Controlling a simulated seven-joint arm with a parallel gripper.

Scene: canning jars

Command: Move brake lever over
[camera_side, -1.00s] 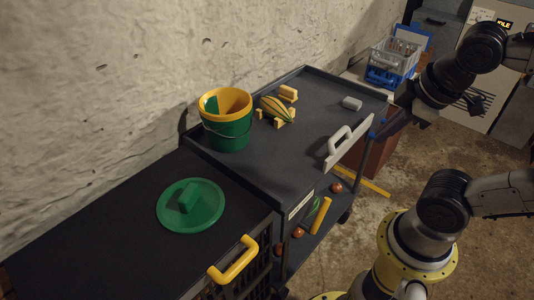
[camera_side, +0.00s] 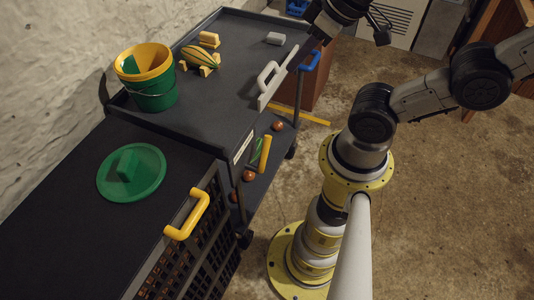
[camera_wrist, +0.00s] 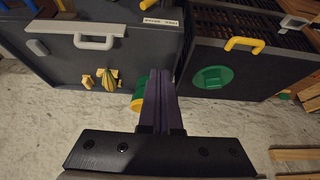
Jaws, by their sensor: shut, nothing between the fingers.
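No part is clearly marked as a brake lever. A blue handle (camera_side: 308,60) sticks out from the right end of the dark cart, and a white handle (camera_side: 270,84) is fixed along the cart's front edge. The white handle also shows in the wrist view (camera_wrist: 92,41). A yellow handle (camera_side: 187,214) is on the front of the neighbouring dark unit, also in the wrist view (camera_wrist: 243,44). My gripper (camera_wrist: 165,78) has its purple fingers shut and empty, overlapping the bucket's edge in the picture. In the side view my fingertips cannot be made out.
The cart top (camera_side: 225,100) holds a green and yellow bucket (camera_side: 150,88), a striped squash (camera_side: 198,58), a yellow block (camera_side: 209,39) and a grey block (camera_side: 275,38). A green lid (camera_side: 131,172) lies on the neighbouring unit. The concrete floor (camera_side: 450,200) at right is mostly clear.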

